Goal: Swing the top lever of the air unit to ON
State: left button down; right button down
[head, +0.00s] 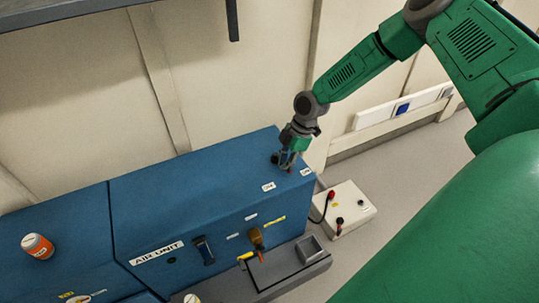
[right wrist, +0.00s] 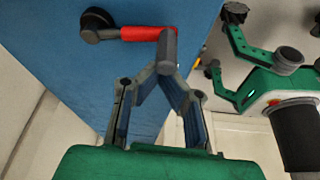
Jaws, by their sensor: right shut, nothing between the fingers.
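The blue air unit (head: 215,205) stands against the wall, with an "AIR UNIT" label on its front. Its top lever shows in the right wrist view: a round black pivot (right wrist: 97,24), a red arm (right wrist: 146,33) and an upright grey peg (right wrist: 168,48) at the arm's end. In the head view my right gripper hides most of the lever. My right gripper (head: 288,165) is over the far right part of the unit's top; in the right wrist view its fingertips (right wrist: 163,72) are together, empty, at the peg's near end. Whether they touch it I cannot tell. My left gripper is out of view.
Two small white labels (head: 268,186) lie on the top near the lever; their words are too small to read. An orange-and-white jar (head: 38,246) stands at the left. A white box with a red knob (head: 345,208) sits right of the unit. A shelf (head: 70,12) overhangs at upper left.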

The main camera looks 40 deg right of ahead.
jog(key=n+b, duration=0.1)
jog(key=d+n+g+b, duration=0.1)
jog(key=n, duration=0.1)
jog(key=shift+s+d+f, duration=0.1)
jog(key=shift+d, duration=0.2)
jog(key=shift+d+n+b, duration=0.45)
jog(key=shift+d+n, duration=0.1)
jog(key=shift+n, duration=0.25)
jog(key=shift+w+a+b, duration=0.25)
jog(key=shift+w+b, duration=0.15)
jog(key=shift+w, duration=0.3)
